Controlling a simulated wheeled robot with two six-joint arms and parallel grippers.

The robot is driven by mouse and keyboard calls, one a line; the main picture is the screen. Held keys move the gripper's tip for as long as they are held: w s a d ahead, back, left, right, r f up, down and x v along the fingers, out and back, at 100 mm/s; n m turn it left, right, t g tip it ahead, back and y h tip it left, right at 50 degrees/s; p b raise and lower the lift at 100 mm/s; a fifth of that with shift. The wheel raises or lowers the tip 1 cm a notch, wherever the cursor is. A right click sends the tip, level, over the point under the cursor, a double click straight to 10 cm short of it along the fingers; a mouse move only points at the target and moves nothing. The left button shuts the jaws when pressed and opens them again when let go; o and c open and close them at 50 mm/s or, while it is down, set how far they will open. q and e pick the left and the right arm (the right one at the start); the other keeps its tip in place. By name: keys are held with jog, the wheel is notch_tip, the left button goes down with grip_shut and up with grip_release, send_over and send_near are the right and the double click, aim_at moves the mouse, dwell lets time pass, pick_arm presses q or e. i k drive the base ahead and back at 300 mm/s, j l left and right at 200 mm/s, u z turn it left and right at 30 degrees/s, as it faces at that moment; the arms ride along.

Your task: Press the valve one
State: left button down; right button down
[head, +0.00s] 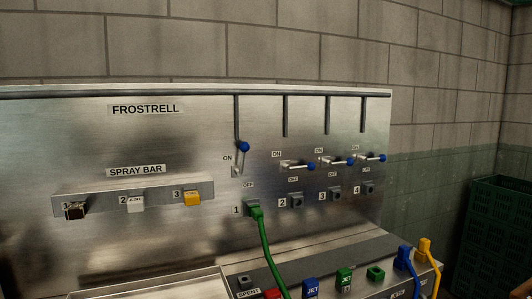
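Valve one is the leftmost lever (241,158) on the steel panel, above the number 1 socket. Its handle stands upright beside the ON label, with its blue knob (243,146) at the top. A green plug (255,211) with a green hose sits in socket 1 below it. Neither of my grippers is in view.
A spray bar block (105,198) with black, white and yellow fittings is at the left. Sockets 2, 3 and 4 look empty. A lower ledge (372,256) holds several coloured connectors and hoses. A green crate (500,230) stands at the right.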

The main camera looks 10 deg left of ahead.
aim_at(244, 146)
jog(key=i+l, duration=0.2)
jog(key=l, duration=0.15)
jog(key=i+l+u, duration=0.1)
jog(key=l, duration=0.25)
jog(key=i+l, duration=0.25)
jog(key=l+u, duration=0.05)
jog(key=l, duration=0.05)
